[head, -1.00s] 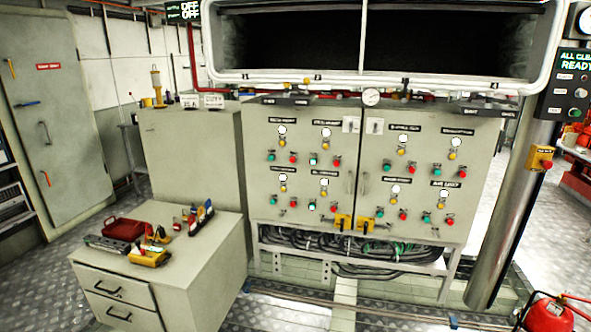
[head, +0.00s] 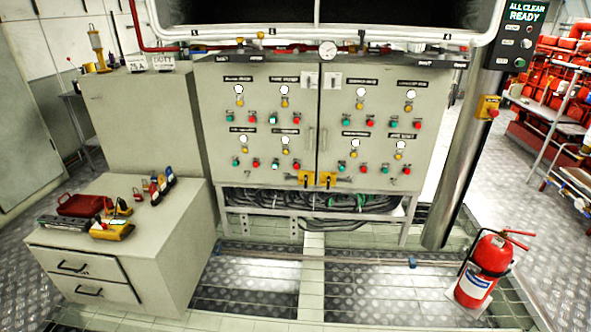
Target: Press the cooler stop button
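A pale grey control cabinet (head: 212,170) with two doors stands ahead in the head view. Each door carries several groups of controls under black label plates. Each group has a white lamp, a yellow round piece, a green button and a red button. Red buttons show in the upper left (head: 254,123) and upper right (head: 420,123) groups, and in the lower row (head: 407,170). The label lettering is too small to read surely, so I cannot tell which group is the cooler's. My gripper is not in view.
A low drawer unit (head: 170,240) with a red box and tools stands at front left. A fire extinguisher (head: 480,270) stands on the floor at right, near a metal post (head: 455,180). Pipes (head: 330,258) run low across the floor before the cabinet.

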